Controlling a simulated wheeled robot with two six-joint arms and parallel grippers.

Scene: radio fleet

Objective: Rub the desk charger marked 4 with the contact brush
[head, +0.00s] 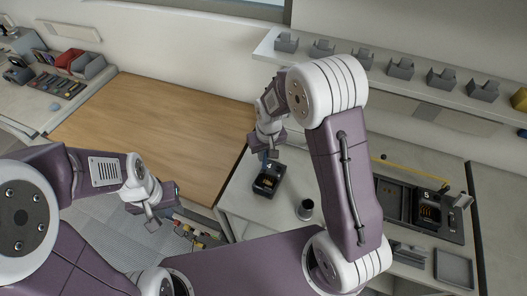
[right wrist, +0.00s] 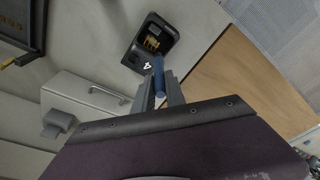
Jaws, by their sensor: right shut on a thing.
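The desk charger marked 4 (head: 267,181) is a black box on the pale worktop. In the right wrist view the charger (right wrist: 152,42) shows its open pocket with gold contacts and a white 4 on its near edge. My right gripper (head: 267,148) is beside and above the charger, shut on the blue contact brush (right wrist: 158,72). The brush points at the charger's edge by the 4; I cannot tell whether it touches. The gripper's fingers (right wrist: 160,92) hide part of the brush. My left gripper (head: 152,220) hangs well to the left, away from the charger; its jaw opening is unclear.
A dark metal cup (head: 305,209) stands right of the charger. Another charger marked 5 (head: 429,211) sits in a dark tray farther right. A shelf (head: 390,85) with several grey holders runs along the back. The wooden desk top (head: 150,125) is clear.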

